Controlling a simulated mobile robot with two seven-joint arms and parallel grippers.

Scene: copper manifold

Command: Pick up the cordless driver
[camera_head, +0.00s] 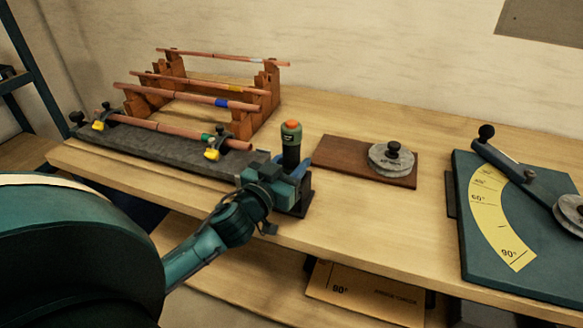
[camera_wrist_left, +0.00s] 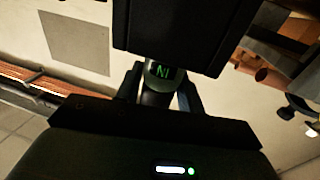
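The cordless driver (camera_head: 291,145) stands upright near the front edge of the bench in the head view, dark with an orange top and a green band. My left gripper (camera_head: 296,172) is at its lower part, with a blue finger showing on its right side. In the left wrist view, a dark round piece with green marks (camera_wrist_left: 160,75), apparently the driver, sits between the two fingers of my left gripper (camera_wrist_left: 160,88). I cannot tell whether the fingers press on it. A dark block (camera_head: 306,198) shows beside the gripper. My right gripper is not in view.
A grey fixture (camera_head: 150,151) with a clamped copper tube lies left of the gripper. Behind it stands a wooden rack (camera_head: 270,92) with copper tubes. A brown board (camera_head: 340,155) with a grey disc lies to the right, then a green angle plate (camera_head: 480,265).

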